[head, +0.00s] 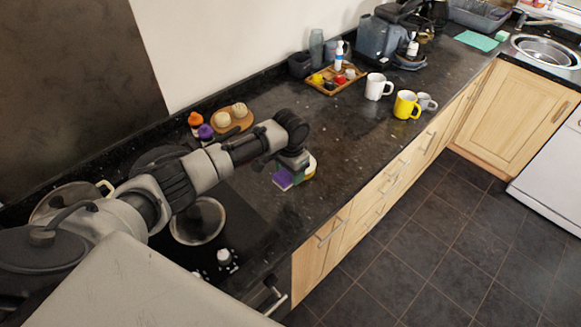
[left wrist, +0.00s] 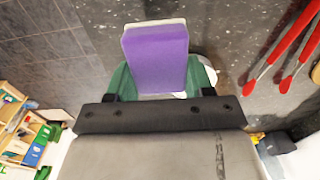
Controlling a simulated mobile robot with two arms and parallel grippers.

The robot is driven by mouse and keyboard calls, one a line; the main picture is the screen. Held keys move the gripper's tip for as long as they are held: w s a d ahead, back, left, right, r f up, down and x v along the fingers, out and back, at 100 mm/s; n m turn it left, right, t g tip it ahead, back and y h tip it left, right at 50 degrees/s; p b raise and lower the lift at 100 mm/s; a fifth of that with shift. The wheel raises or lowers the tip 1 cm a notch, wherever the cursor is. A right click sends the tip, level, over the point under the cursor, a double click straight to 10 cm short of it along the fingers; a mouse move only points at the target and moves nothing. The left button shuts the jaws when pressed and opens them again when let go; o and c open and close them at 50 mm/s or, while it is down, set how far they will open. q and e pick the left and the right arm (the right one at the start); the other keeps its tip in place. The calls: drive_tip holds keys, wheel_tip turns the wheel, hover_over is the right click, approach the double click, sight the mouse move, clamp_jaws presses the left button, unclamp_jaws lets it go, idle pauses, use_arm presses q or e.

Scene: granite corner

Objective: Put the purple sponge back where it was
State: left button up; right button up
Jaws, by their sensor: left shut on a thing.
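The purple sponge (head: 283,178) is at my left gripper (head: 294,172), just over or on the dark granite worktop; I cannot tell whether it touches. In the left wrist view the sponge (left wrist: 155,58) shows as a purple block with a pale edge. It sits between the green fingers of my left gripper (left wrist: 160,82), which is shut on it. The wrist hides part of the sponge in the head view. My right gripper is not in view.
A white and yellow round thing (head: 309,166) stands right beside the gripper, partly hidden. Red tongs (left wrist: 283,45) lie nearby in the wrist view. The hob with a pan lid (head: 198,220) is to the left. Mugs (head: 377,87) and a wooden tray (head: 334,80) stand farther back.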

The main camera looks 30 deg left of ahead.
sight(290, 197)
use_arm(q)
wheel_tip(290, 197, down, 7)
drive_tip(key=b, duration=0.7)
drive_tip(key=shift+f, duration=0.15)
drive_tip(key=shift+f+b, duration=0.5)
drive_tip(key=shift+f, duration=0.35)
drive_tip(key=o, duration=1.3)
